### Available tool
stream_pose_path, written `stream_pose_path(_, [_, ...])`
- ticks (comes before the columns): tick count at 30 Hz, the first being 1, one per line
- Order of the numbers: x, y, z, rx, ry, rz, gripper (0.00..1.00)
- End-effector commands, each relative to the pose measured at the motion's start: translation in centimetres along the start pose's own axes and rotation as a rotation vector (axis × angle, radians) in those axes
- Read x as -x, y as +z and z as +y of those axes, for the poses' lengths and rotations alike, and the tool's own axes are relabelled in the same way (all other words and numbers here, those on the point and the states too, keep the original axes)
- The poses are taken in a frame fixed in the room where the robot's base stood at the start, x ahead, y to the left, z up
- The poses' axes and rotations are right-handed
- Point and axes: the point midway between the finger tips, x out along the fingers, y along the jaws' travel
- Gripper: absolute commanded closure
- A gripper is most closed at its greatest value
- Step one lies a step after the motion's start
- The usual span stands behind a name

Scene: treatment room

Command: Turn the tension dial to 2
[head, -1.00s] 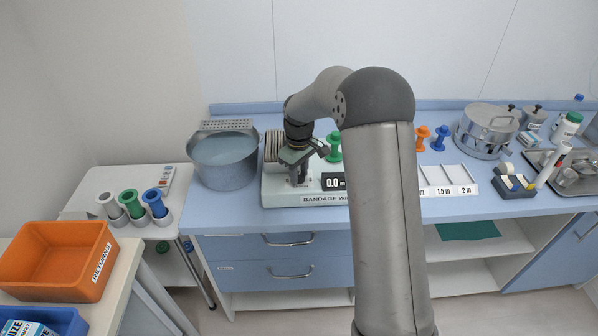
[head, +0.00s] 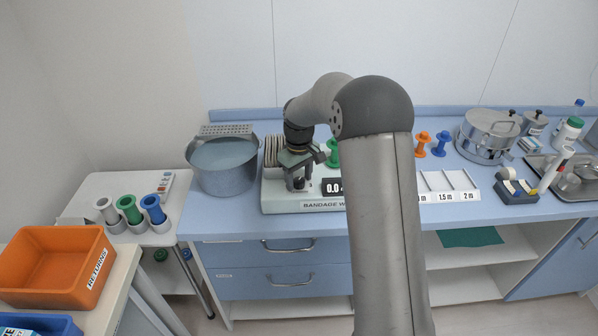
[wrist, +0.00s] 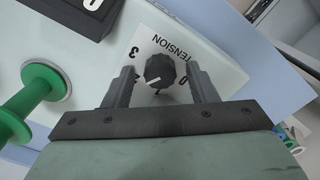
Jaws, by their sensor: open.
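The tension dial is a round black knob (wrist: 160,71) with a white pointer mark, on the pale top of the bandage winder (head: 285,204). In the wrist view the word TENSION and the digits 3, 2 and 0 show around it, upside down. The white mark is on the knob's lower left part; I cannot tell exactly which digit it points to. My gripper (wrist: 161,78) is open, one finger on each side of the knob, with a gap on both sides. In the head view my gripper (head: 298,178) is over the winder's front left part.
A black display (head: 332,187) reading 0.0 sits right of the dial, partly behind my arm. A green spool (wrist: 28,100) stands on the winder. A grey basin (head: 224,165) is close on the left. Length-marked slots (head: 450,182) lie to the right.

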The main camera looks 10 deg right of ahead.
Motion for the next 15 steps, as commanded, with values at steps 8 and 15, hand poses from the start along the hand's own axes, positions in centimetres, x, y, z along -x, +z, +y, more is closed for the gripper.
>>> stream_pose_path(8, [3.5,-0.1,0.1,-0.001,0.003,0.006,0.48])
stream_pose_path(15, [9.5,-0.1,0.0,-0.001,0.003,0.006,0.48])
